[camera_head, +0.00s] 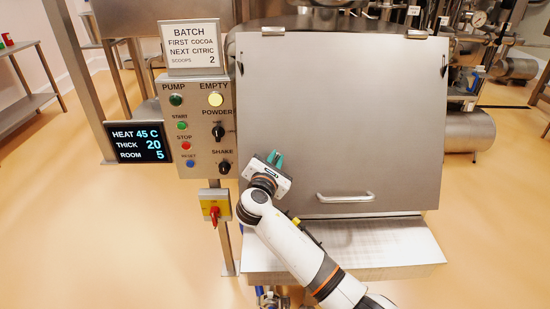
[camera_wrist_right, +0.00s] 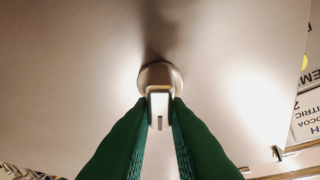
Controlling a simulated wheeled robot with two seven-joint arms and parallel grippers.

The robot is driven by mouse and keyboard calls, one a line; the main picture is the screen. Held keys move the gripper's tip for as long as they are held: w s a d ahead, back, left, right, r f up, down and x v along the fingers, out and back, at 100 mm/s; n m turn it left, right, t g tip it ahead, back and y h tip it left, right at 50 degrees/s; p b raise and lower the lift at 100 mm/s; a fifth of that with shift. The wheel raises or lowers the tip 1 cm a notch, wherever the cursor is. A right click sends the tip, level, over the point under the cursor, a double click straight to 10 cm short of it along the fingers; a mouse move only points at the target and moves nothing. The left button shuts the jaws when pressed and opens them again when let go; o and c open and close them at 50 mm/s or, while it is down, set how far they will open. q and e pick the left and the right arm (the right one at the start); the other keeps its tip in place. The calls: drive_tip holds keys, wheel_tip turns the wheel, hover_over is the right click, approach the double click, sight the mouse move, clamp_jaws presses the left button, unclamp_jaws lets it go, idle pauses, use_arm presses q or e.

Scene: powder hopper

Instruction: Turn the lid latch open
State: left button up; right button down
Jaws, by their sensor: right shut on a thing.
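The hopper lid (camera_head: 345,110) is a large grey metal panel with a bar handle (camera_head: 345,197) near its bottom edge; it looks closed. The lid latch (camera_wrist_right: 160,76) is a round metal knob with a flat tab on the lid face, seen in the right wrist view. My right gripper (camera_head: 276,159) is at the lower left of the lid. Its green fingers (camera_wrist_right: 159,112) are shut on the tab of the latch, one on each side. In the head view the gripper hides the latch. My left gripper is not in view.
A control panel (camera_head: 197,130) with buttons and knobs stands just left of my right gripper, with a red rotary switch (camera_head: 214,209) below it. A metal ledge (camera_head: 385,245) juts out under the lid. A dark display (camera_head: 139,143) stands further left.

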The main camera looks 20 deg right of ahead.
drive_tip(key=m+g+p, duration=0.1)
drive_tip(key=m, duration=0.2)
drive_tip(key=m+g+h, duration=0.1)
drive_tip(key=m+g, duration=0.1)
drive_tip(key=m, duration=0.1)
drive_tip(key=shift+m+p, duration=0.3)
drive_tip(key=shift+p, duration=0.05)
drive_tip(key=m+g+p, duration=0.2)
drive_tip(key=m, duration=0.3)
drive_tip(key=shift+s+f, duration=0.1)
drive_tip(key=shift+f+g, duration=0.1)
drive_tip(key=shift+g, duration=0.2)
drive_tip(key=c, duration=1.4)
unclamp_jaws()
